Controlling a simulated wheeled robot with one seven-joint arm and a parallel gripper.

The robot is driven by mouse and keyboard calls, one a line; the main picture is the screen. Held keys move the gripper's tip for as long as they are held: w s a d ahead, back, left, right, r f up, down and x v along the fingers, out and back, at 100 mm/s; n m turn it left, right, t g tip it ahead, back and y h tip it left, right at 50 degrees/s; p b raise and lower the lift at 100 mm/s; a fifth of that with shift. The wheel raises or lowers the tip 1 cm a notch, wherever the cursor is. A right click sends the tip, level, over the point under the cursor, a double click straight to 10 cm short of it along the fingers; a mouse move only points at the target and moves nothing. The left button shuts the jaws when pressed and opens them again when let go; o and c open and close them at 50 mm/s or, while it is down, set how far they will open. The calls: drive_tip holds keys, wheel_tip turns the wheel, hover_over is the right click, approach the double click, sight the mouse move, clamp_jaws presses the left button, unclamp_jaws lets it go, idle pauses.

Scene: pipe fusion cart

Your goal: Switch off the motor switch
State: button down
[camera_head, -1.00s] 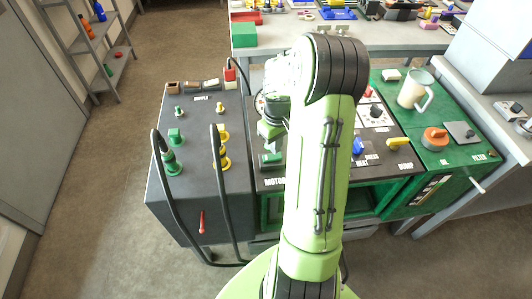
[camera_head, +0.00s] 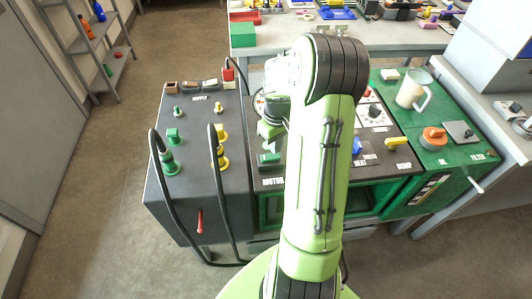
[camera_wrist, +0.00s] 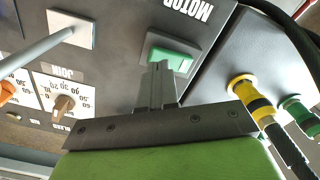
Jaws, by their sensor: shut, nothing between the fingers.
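In the head view the switch (camera_head: 268,160) sits near the panel's left side, partly beside my arm. My gripper (camera_wrist: 158,72) is shut and empty. Its fingertips overlap the near edge of the rocker in the wrist view; I cannot tell whether they touch it. In the head view my gripper (camera_head: 270,147) is just above the switch, and my arm hides much of the panel.
A metal lever on a white plate (camera_wrist: 72,30) and a dial with a beige knob (camera_wrist: 63,106) lie left of the fingers in the wrist view. Yellow (camera_wrist: 250,92) and green (camera_wrist: 300,112) connectors are on the right. Black cables (camera_head: 215,165) loop over the left cabinet.

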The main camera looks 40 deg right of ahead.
drive_tip(key=shift+f+b, duration=0.8)
drive_tip(key=shift+f, duration=0.3)
idle(0.3)
wheel_tip(320, 180, up, 7)
drive_tip(key=p, duration=0.6)
drive_tip(key=shift+r, duration=0.15)
idle(0.4)
